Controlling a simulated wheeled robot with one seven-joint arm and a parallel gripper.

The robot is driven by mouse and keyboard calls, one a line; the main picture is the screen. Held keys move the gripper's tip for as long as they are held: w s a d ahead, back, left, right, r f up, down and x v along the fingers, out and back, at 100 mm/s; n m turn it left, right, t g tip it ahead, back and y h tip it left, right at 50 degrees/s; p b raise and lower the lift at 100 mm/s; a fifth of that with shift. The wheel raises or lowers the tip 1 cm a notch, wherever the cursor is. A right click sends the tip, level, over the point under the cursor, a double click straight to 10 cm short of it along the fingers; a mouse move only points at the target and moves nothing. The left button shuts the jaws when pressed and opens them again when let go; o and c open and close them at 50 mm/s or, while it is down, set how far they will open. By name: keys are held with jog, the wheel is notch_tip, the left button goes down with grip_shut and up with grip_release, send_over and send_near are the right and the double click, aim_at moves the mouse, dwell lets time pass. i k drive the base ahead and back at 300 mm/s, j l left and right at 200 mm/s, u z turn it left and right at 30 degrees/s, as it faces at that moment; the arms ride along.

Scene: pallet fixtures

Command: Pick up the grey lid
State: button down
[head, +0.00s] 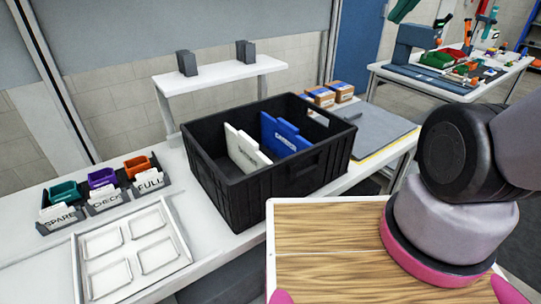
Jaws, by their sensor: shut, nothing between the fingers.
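No plainly recognisable grey lid shows. A flat grey panel (378,132) lies on the white bench to the right of the black crate (228,198); I cannot tell whether it is the lid. The crate is open at the top and holds white labelled panels (243,150) and blue labelled panels (283,136) standing on edge.
A white tray (132,239) with several recesses lies front left, below small bins labelled SPARE (60,216), CHECK (104,199) and FULL (149,181). A white shelf (222,73) carries dark blocks. Small cartons (341,91) stand behind the crate. A cluttered table stands back right.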

aim_at(379, 127)
jog(key=k+l, duration=0.15)
jog(key=l, duration=0.25)
jog(key=l+u, duration=0.4)
jog(key=l, duration=1)
jog(key=i+l+u, duration=0.3)
jog(key=i+l, duration=0.35)
jog(key=l, duration=0.15)
jog(key=i, duration=0.2)
jog(key=u, duration=0.05)
